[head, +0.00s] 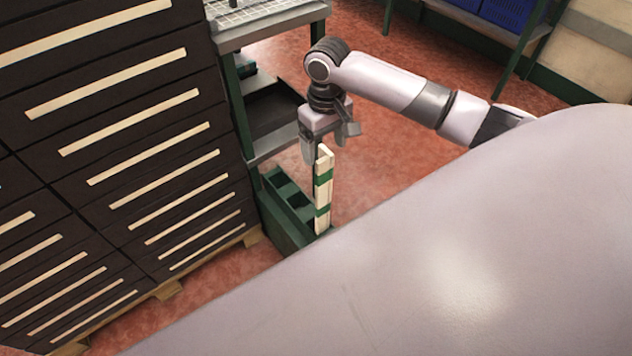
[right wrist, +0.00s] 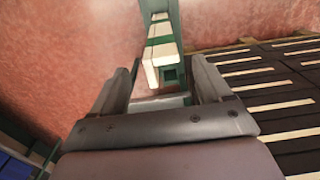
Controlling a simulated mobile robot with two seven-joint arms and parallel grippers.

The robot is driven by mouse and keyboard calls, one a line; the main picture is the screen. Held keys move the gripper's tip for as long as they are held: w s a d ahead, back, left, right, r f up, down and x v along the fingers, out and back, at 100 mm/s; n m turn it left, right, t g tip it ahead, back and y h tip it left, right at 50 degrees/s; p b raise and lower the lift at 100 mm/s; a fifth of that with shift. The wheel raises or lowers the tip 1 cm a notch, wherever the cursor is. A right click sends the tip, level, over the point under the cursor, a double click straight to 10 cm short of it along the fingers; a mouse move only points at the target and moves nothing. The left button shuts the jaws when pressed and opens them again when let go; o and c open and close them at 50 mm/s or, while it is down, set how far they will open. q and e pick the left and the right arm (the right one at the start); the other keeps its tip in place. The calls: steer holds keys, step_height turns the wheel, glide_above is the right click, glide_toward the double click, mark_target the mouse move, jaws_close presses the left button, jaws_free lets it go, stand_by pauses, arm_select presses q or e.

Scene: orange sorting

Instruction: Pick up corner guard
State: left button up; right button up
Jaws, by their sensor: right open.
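The corner guard (head: 323,190) is a tall, narrow cream piece with green bands. It stands upright at the edge of a green crate-like holder (head: 284,207) low by the shelf. My right gripper (head: 319,150) points down at the guard's top end in the head view. In the right wrist view the guard (right wrist: 161,52) shows between and beyond the two spread fingers of the right gripper (right wrist: 161,85). The fingers are open, and I see no clear contact with the guard. The left gripper is not in view.
A stack of dark drawers (head: 110,130) with cream strips fills the left. A shelf unit (head: 272,143) stands close behind the gripper. Red floor (head: 400,160) is open to the right. A rack with blue bins (head: 515,14) is at the back right.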

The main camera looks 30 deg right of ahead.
mark_target(323, 165)
steer(key=shift+w+f, duration=0.15)
steer(key=shift+f, duration=0.4)
step_height(323, 165, down, 6)
steer(key=shift+a+r+b, duration=0.1)
steer(key=shift+b, duration=0.8)
steer(key=c, duration=1.3)
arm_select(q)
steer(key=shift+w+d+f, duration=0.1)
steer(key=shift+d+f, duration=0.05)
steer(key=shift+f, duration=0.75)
arm_select(e)
steer(key=shift+r, duration=0.1)
jaws_close()
